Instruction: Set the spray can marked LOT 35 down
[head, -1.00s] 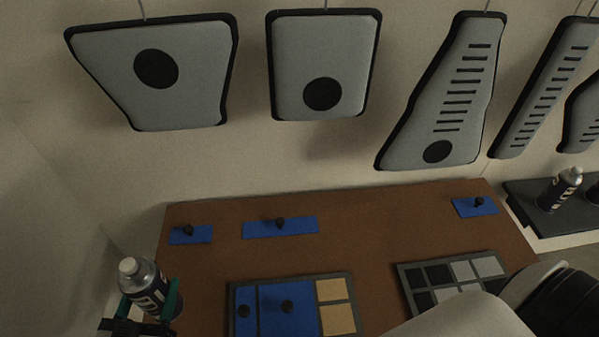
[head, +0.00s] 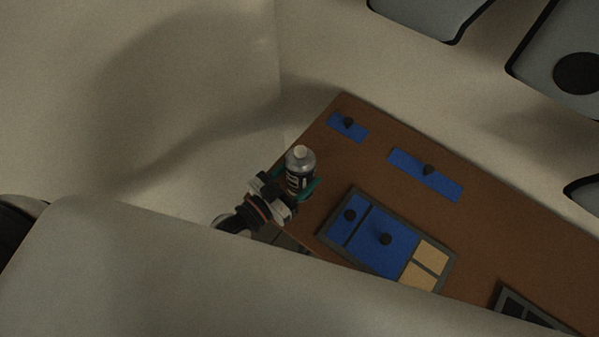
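A spray can (head: 300,166) with a silver top, pale cap and dark label stands upright near the left edge of the brown table (head: 480,223). Its label is too small to read, so I cannot confirm LOT 35. My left gripper (head: 302,187) has its teal fingers on either side of the can, closed around its body. I cannot tell whether the can's base touches the table. My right gripper is not in view.
A tray with blue and tan panels (head: 352,237) lies on the table near the can. Blue strips with black knobs (head: 424,174) lie further back. A dark grid tray (head: 515,306) is at the lower right. Grey panels (head: 555,60) hang on the wall.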

